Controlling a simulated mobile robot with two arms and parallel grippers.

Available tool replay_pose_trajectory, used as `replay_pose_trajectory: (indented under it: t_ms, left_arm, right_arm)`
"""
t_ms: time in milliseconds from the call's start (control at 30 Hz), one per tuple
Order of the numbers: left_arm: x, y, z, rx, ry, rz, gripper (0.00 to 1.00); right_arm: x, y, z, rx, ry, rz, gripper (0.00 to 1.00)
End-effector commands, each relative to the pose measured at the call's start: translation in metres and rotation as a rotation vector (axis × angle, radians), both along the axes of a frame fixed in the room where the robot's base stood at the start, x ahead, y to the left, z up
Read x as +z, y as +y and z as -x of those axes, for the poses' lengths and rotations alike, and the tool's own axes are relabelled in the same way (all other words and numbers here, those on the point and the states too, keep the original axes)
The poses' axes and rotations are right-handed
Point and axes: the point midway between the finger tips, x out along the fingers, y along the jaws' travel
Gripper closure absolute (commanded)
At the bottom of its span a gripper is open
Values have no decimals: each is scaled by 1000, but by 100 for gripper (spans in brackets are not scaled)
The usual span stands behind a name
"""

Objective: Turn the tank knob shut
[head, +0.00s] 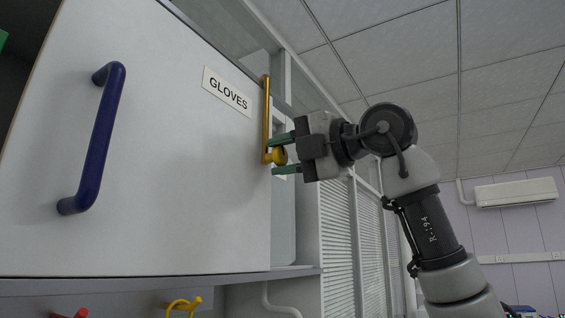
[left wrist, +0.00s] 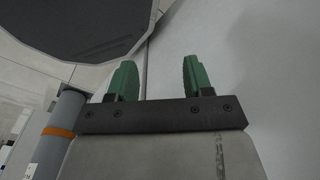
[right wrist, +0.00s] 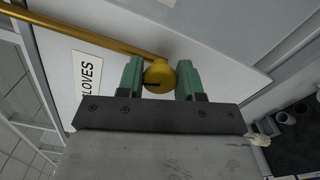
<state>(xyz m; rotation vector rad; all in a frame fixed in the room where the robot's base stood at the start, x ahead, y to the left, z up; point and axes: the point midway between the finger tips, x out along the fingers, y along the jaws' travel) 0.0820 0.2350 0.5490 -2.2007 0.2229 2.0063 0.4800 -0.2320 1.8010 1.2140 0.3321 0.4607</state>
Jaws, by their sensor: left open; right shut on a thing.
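A round yellow knob (head: 279,157) sits at the lower end of a long brass-coloured bar (head: 266,118), at the right edge of a white cabinet panel. My right gripper (head: 273,157) reaches in from the right with its green fingers on either side of the knob. In the right wrist view the knob (right wrist: 159,77) lies between the two fingers, held by them, with a dark slot on its face. The bar (right wrist: 85,31) runs off to the upper left there. My left gripper (left wrist: 160,80) shows only in the left wrist view, open and empty near a pale surface.
The white panel (head: 165,150) has a "GLOVES" label (head: 227,91) and a dark blue handle (head: 95,140). Below it are a yellow ring-shaped piece (head: 183,307) and a red piece (head: 80,313). A grey pipe with an orange band (left wrist: 57,133) stands left of my left gripper.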

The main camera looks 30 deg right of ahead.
Motion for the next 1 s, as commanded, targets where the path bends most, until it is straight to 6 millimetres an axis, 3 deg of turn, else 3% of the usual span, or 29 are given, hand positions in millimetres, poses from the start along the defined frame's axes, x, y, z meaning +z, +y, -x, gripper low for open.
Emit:
replay_pose_trajectory:
  t_ms: [433, 1000]
  left_arm:
    - [-15, 0, 0, 1, 0, -1, 49]
    - [-17, 1, 0, 1, 0, -1, 49]
  right_arm:
    - [0, -1, 1, -2, 137, -242, 88]
    - [0, -1, 0, -3, 172, -297, 88]
